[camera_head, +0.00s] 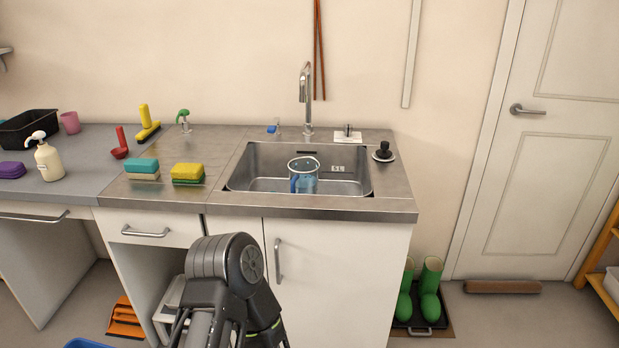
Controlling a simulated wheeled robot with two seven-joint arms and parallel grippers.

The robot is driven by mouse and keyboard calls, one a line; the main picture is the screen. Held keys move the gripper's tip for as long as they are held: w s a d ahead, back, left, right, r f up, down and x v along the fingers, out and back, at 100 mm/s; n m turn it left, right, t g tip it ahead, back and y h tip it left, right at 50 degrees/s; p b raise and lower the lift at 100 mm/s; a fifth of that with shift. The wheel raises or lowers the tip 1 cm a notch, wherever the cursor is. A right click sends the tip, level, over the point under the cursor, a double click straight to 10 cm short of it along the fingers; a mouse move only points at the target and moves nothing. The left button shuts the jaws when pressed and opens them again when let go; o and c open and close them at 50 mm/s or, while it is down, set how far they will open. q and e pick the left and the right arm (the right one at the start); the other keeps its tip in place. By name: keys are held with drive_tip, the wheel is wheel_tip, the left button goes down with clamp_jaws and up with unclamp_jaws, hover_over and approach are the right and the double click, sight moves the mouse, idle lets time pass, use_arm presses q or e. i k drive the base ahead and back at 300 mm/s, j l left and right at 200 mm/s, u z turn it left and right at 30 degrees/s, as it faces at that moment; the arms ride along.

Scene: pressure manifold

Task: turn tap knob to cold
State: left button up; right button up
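A tall chrome tap (307,100) stands behind the sink basin (250,165), its spout curving at the top. A small blue-marked fitting (273,127) sits on the deck left of the tap; I cannot tell whether it is the tap knob or which way it is set. A small metal fitting on a white plate (348,136) is right of the tap. A clear bluish jug (303,175) stands in the basin under the tap. Neither gripper shows; only a dark link of my own arm rises at the bottom, in front of the cabinet.
A black knobbed plug (384,152) lies on the right deck. Sponges (187,173), a green-topped fitting (183,120), a yellow brush (148,123) and a soap bottle (47,158) stand to the left. Green boots (430,290) are on the floor at right. The counter's front edge is clear.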

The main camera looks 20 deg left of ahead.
sight(347, 129)
drive_tip(key=i+l, duration=0.3)
drive_tip(key=i+l+u, duration=0.15)
drive_tip(key=i+l, duration=0.15)
drive_tip(key=l, duration=0.15)
drive_tip(key=i+l, duration=0.3)
drive_tip(key=i+l+u, duration=0.1)
drive_tip(key=i+l, duration=0.2)
drive_tip(key=l, duration=0.25)
drive_tip(key=i+l+u, duration=0.1)
drive_tip(key=i+l, duration=0.45)
drive_tip(key=l, duration=0.35)
